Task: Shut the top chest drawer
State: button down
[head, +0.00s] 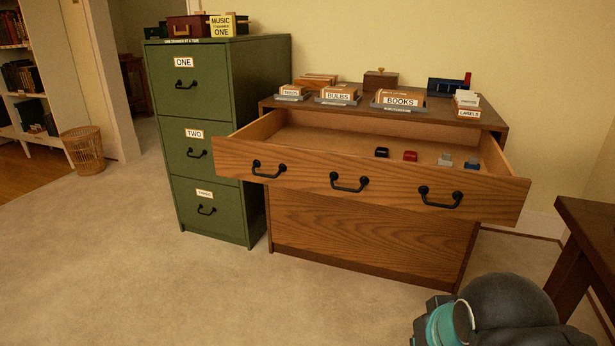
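The wooden chest (350,235) stands in the middle of the head view. Its top drawer (290,203) is pulled well out, with three black handles (348,182) on its front. Inside it lie a few small items: a black one (381,152), a red one (410,156) and some grey and blue ones (472,163). Part of my arm (500,310), dark with a teal band, shows at the bottom right, apart from the drawer. The fingers of my gripper cannot be made out, so its opening is hidden.
A green filing cabinet (205,215) with shut drawers stands close to the chest's left. Labelled boxes (400,100) sit on the chest top. A dark table (590,235) is at the right edge. A wicker basket (83,150) stands far left. Carpet (150,270) in front is clear.

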aim_at(329, 155)
jog(key=z, duration=0.35)
jog(key=i, duration=1)
jog(key=z, duration=0.1)
